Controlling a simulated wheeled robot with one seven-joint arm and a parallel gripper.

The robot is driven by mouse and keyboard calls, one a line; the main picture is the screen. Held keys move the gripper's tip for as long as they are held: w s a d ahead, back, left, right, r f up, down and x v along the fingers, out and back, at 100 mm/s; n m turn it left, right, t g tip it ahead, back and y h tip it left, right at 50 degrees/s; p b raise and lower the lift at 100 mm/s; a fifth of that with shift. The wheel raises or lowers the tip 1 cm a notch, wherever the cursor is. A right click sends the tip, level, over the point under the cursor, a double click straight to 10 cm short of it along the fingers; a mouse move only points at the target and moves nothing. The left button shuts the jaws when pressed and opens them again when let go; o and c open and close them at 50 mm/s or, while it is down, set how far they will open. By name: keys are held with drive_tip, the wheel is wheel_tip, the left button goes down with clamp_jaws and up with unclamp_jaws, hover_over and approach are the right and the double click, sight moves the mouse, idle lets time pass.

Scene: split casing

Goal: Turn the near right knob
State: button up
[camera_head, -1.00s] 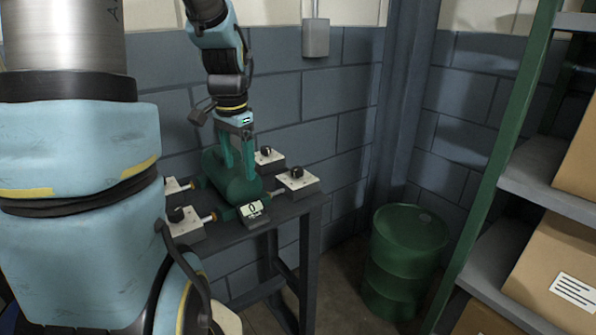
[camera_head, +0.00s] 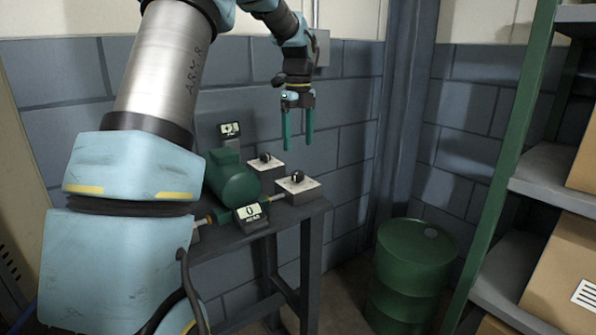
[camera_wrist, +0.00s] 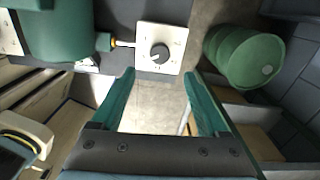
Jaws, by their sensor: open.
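The near right knob (camera_head: 297,177) is a dark round knob on a white-topped block at the right edge of the bench. In the wrist view a dark knob (camera_wrist: 160,53) with a pale pointer mark sits on a white plate, and it appears to be this one. A brass-ended pipe joins that plate to the green casing (camera_head: 232,178). My gripper (camera_head: 298,144) has two green fingers spread apart, pointing down, empty. It hangs above the knobs, apart from them. In the wrist view the plate lies just beyond my fingertips (camera_wrist: 158,76).
The far right knob (camera_head: 265,157) stands close behind. A display reading 0 (camera_head: 250,212) sits at the bench front and another display (camera_head: 230,129) at the back. A green drum (camera_head: 413,265) and a shelf with boxes (camera_head: 555,265) stand to the right. My arm hides the bench's left side.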

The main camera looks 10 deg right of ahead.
sight(298, 173)
wheel_tip(298, 173, down, 9)
drive_tip(key=shift+r+p, duration=0.1)
drive_tip(key=shift+p, duration=0.3)
drive_tip(key=shift+c, duration=0.2)
clamp_jaws()
idle(0.3)
